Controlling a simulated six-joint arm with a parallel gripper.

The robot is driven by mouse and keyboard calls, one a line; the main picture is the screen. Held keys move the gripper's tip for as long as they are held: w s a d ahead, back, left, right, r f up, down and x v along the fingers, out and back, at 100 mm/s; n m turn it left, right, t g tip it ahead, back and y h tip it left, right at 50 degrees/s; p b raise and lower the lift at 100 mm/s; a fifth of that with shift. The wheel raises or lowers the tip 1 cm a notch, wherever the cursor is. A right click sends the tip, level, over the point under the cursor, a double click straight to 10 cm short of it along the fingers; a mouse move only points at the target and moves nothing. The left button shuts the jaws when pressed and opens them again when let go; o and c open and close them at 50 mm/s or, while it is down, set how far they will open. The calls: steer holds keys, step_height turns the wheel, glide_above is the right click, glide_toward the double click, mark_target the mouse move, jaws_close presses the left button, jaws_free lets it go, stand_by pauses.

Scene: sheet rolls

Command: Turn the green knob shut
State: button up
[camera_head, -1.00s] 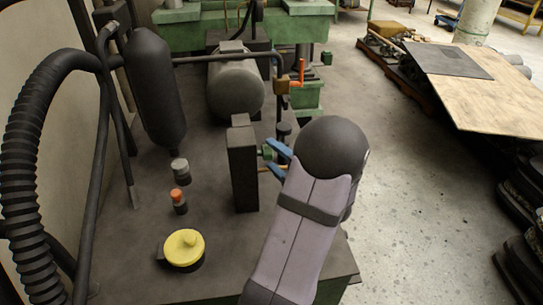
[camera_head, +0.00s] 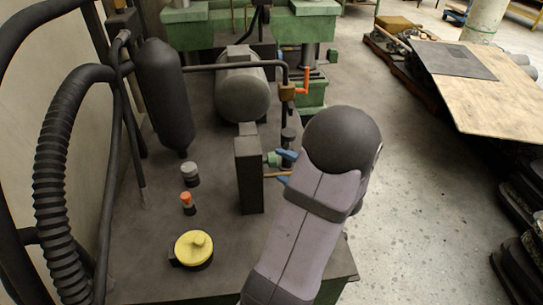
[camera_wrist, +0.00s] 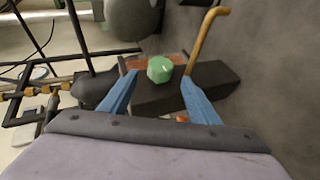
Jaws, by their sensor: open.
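The green knob (camera_wrist: 160,69) is on the side of a dark upright block (camera_wrist: 205,85). In the head view the knob (camera_head: 273,159) shows at the block's right side, partly behind my gripper. My gripper (camera_wrist: 157,80) has two blue fingers, spread apart and empty. In the wrist view the knob appears between and slightly beyond the fingertips, with no contact visible. In the head view the blue fingertips (camera_head: 283,166) point left at the block (camera_head: 249,175), and my wrist hides part of them.
A brown bent rod (camera_wrist: 207,35) rises near the right finger. A yellow cap (camera_head: 194,248) and an orange-topped fitting (camera_head: 187,202) stand left of the block.

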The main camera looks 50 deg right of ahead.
mark_target(275, 162)
steer(key=shift+p+x, duration=0.9)
steer(key=shift+x, duration=2.8)
steer(key=c, duration=1.1)
